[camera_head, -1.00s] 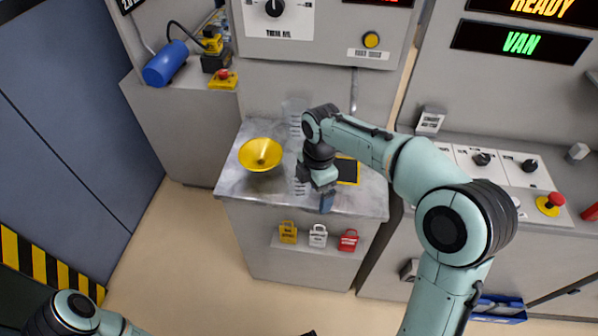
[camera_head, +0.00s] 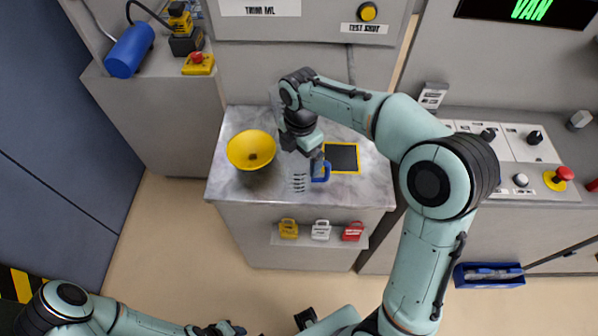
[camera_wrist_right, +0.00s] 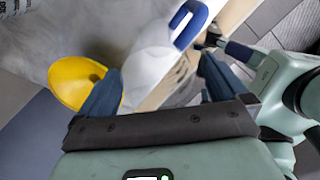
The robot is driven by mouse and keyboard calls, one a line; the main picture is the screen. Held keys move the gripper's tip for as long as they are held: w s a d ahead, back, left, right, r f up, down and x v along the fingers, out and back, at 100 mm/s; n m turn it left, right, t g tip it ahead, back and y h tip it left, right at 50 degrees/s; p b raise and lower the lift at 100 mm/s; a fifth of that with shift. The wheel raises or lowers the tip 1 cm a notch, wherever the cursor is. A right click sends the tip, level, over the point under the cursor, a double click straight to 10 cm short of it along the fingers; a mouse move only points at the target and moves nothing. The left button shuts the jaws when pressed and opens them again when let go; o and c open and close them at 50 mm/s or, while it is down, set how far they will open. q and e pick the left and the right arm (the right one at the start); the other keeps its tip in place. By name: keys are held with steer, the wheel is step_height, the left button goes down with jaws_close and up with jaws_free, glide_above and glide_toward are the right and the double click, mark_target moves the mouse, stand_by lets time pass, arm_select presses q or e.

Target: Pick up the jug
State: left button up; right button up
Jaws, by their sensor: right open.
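The jug (camera_head: 298,182) is clear with dark level marks and a blue handle on its right side. It stands on the grey worktop (camera_head: 232,192), between the yellow funnel (camera_head: 252,150) and a black pad. My right gripper (camera_head: 309,160) is over the jug and hides part of it. In the right wrist view my right gripper (camera_wrist_right: 160,68) is open, with the pale jug (camera_wrist_right: 150,55) beyond and between its fingers, handle upward. Whether they touch is unclear. My left gripper (camera_head: 222,328) is low at the bottom edge, its jaws too small to read.
The yellow-edged black pad (camera_head: 345,158) lies right of the jug. Yellow, white and red padlock-like tags (camera_head: 320,230) sit on a front ledge. A blue cylinder (camera_head: 130,50) and a red button (camera_head: 199,62) are at back left. A blue tray (camera_head: 488,275) is lower right.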

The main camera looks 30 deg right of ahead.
steer(key=shift+w+f, duration=0.15)
steer(key=shift+f, duration=0.5)
steer(key=f, duration=0.5)
steer(key=shift+a, duration=0.2)
steer(key=c, duration=0.9)
